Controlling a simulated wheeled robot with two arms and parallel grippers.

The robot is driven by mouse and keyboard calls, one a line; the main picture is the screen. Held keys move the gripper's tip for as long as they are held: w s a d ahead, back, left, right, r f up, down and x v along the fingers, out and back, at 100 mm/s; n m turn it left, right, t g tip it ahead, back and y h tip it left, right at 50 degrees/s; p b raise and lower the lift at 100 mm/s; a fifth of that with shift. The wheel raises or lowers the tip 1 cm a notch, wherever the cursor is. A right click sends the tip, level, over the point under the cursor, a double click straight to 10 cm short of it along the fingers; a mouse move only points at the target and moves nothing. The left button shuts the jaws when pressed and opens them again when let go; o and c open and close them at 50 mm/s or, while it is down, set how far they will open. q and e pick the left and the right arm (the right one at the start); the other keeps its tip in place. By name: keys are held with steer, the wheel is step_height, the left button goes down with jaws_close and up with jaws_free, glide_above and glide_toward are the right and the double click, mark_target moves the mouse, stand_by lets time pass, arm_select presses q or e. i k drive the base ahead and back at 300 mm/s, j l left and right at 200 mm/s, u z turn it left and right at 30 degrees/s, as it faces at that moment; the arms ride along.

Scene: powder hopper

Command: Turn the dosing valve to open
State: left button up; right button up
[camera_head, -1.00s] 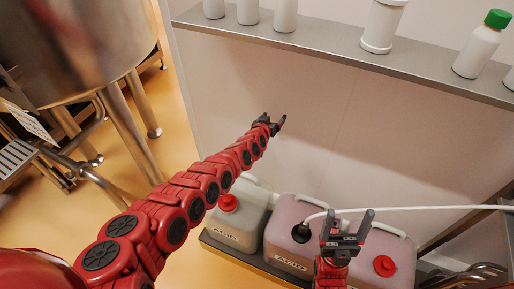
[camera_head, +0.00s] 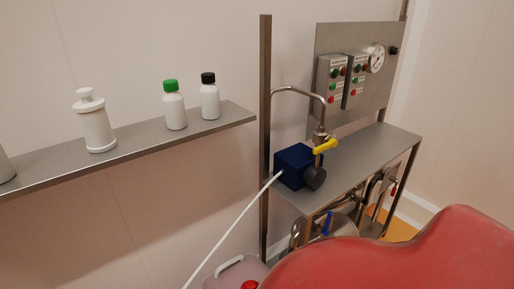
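A valve with a yellow lever handle (camera_head: 326,146) sits on a metal pipe above the steel side table, near the dark blue box. The lever points up to the right. No label shows that it is the dosing valve, and I cannot tell whether it is open or closed. Below the table are pipes with a blue handle (camera_head: 327,223) and a small red handle (camera_head: 394,189). Neither of my grippers is in view. A red part of my own body fills the lower right and hides what is behind it.
The dark blue box (camera_head: 293,165) with a black round knob stands on the steel side table (camera_head: 372,150). A white hose (camera_head: 232,229) runs from it down left. Control boxes (camera_head: 331,80) and a gauge (camera_head: 376,58) are on the back panel. Bottles stand on the shelf (camera_head: 50,178) at left.

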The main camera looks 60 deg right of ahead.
mark_target(333, 143)
steer(key=j+z, duration=0.1)
steer(key=z, duration=0.4)
steer(key=j+z, duration=0.15)
steer(key=z, duration=0.35)
steer(key=i+j+z, duration=0.1)
steer(key=z, duration=0.4)
